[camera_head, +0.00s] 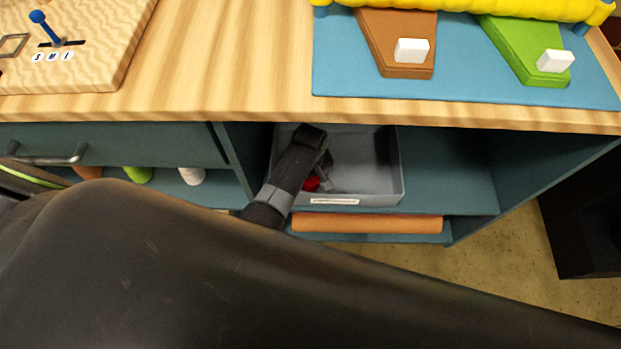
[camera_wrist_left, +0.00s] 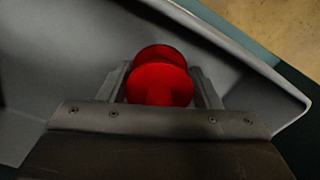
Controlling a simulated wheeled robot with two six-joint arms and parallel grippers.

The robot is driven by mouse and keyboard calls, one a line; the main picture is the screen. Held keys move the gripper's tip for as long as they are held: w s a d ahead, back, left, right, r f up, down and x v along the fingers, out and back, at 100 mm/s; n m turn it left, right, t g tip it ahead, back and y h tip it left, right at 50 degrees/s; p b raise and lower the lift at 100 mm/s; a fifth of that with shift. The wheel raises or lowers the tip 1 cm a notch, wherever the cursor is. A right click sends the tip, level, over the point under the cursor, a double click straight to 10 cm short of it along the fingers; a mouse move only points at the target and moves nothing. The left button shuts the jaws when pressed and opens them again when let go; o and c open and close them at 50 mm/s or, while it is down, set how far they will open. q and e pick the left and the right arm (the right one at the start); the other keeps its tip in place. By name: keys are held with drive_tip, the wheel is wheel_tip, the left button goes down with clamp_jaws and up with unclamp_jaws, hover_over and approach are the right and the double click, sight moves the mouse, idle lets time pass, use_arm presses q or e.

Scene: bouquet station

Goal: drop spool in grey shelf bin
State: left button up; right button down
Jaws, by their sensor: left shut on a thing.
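The red spool (camera_wrist_left: 160,82) sits between the two fingers of my left gripper (camera_wrist_left: 163,85), which is shut on it. In the head view only a small red part of the spool (camera_head: 311,184) shows beside my left gripper (camera_head: 322,183). The grey shelf bin (camera_head: 382,192) stands on the shelf below the worktop. My left gripper and the spool are inside the bin's outline, over its left part. Whether the spool touches the bin floor I cannot tell. My right gripper is not in view.
The wooden worktop edge (camera_head: 450,117) overhangs the bin. An orange roll (camera_head: 365,223) lies on the shelf below. A drawer with a handle (camera_head: 50,158) is at the left. Shelf room right of the bin (camera_head: 450,180) is clear. A blue mat (camera_head: 345,75) lies on the worktop.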

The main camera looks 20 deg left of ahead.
use_arm(q)
drive_tip(key=shift+w+f, duration=0.1)
drive_tip(key=shift+f, duration=0.2)
drive_tip(key=shift+f, duration=0.15)
drive_tip(key=o, duration=1.1)
